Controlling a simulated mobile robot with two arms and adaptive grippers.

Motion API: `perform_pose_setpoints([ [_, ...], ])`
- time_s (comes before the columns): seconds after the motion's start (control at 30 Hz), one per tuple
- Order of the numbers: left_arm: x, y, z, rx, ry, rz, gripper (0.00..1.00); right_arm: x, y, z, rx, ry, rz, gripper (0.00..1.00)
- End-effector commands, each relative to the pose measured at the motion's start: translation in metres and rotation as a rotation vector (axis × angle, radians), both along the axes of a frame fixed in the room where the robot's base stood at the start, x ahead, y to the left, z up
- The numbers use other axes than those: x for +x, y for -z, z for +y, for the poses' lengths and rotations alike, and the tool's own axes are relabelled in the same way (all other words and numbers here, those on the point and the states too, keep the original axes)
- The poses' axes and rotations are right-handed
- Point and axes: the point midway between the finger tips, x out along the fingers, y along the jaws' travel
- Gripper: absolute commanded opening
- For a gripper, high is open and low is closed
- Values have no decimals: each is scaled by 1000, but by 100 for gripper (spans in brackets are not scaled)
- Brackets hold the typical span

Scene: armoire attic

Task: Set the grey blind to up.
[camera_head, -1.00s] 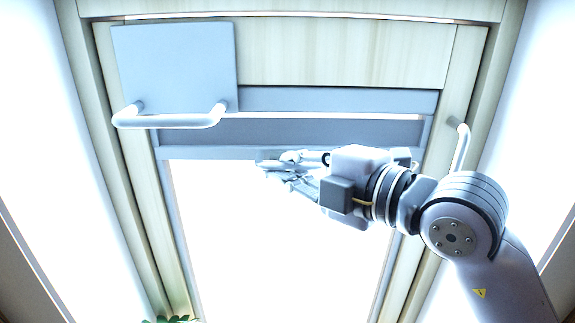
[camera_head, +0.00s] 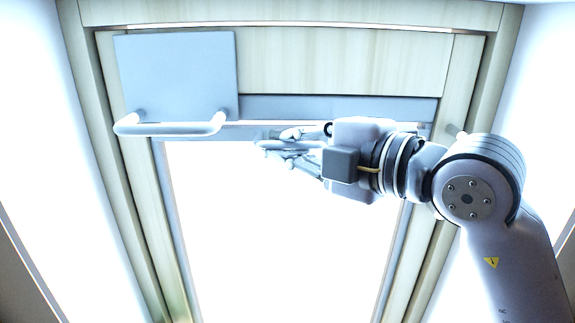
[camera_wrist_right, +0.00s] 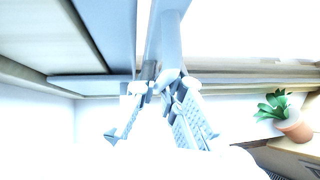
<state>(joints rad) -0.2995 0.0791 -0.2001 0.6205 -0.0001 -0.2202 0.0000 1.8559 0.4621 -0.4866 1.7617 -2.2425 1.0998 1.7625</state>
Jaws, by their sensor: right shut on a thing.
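The grey blind (camera_head: 250,133) shows in the head view as a thin grey strip under its grey top casing (camera_head: 290,106), across the upper part of the bright window. My right gripper (camera_head: 262,148) reaches in from the right, with its fingertips pointing left at the blind's lower edge. It is shut on the blind; the exact contact is hard to see in the glare. In the right wrist view, my right gripper's fingers (camera_wrist_right: 158,128) lie against a grey bar (camera_wrist_right: 168,40) running toward the top. My left gripper is not in view.
A grey flap (camera_head: 175,75) with a white bar handle (camera_head: 172,129) is at the upper left of the wooden window frame (camera_head: 350,62). A potted plant (camera_wrist_right: 292,127) stands at the right in the right wrist view. The window opening below is clear.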

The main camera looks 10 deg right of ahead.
Motion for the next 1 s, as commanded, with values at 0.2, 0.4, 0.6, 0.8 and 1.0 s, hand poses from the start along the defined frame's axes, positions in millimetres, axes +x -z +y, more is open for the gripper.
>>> perform_pose_setpoints([
  [0.2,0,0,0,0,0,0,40,-5,-5,0,8,-7,-13,0],
  [0.4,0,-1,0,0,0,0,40,-5,-5,0,8,-7,-13,20],
  [0.6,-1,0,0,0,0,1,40,-4,-4,0,5,-6,-10,30],
  [0.8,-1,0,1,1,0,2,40,-3,-3,0,3,-4,-9,30],
  [1.0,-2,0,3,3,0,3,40,-12,2,-8,4,-3,-9,30],
])
